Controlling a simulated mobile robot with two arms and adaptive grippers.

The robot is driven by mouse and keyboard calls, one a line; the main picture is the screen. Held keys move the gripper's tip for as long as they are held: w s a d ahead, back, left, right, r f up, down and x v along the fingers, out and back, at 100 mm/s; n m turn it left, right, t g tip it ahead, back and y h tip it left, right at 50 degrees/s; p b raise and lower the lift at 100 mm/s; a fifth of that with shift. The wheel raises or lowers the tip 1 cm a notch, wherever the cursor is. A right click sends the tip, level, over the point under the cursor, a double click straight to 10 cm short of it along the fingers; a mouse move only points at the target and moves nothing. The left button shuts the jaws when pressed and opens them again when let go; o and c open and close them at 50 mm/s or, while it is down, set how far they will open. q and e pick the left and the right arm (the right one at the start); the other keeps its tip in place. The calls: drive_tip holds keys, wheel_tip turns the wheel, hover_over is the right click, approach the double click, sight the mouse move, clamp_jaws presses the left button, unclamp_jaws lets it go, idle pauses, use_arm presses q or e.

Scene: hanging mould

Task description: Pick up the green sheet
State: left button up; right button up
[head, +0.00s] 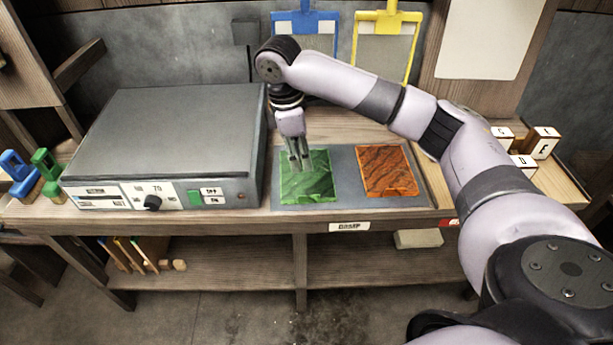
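The green sheet (312,185) lies on the left half of a grey mat (346,163) on the workbench. It has dark streaks. My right gripper (300,166) points down over the sheet's upper left part, with its fingertips at or just above the surface; I cannot tell if they touch. Its fingers look close together, but whether they are shut or grip anything is unclear. My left gripper is not in view.
An orange sheet (387,170) lies right of the green one on the mat. A large grey machine (170,125) stands to the left. Blue (304,22) and yellow (391,18) hanging frames are behind. Lettered blocks (541,143) stand at the right, beyond my arm.

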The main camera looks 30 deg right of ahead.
hover_over(308, 192)
drive_tip(key=s+a, duration=0.3)
wheel_tip(308, 192, down, 8)
drive_tip(key=shift+d+r, duration=0.1)
drive_tip(key=shift+w+d+f+p, duration=0.1)
drive_tip(key=shift+d+f+p, duration=0.1)
drive_tip(key=shift+f, duration=0.8)
drive_tip(key=shift+s+d+f+p, duration=0.1)
drive_tip(key=shift+d+f+p, duration=0.05)
drive_tip(key=shift+f, duration=0.8)
drive_tip(key=shift+w+d+f+p, duration=0.1)
drive_tip(key=shift+d+f+p, duration=0.1)
drive_tip(key=shift+f, duration=0.8)
drive_tip(key=shift+c, duration=0.4)
clamp_jaws()
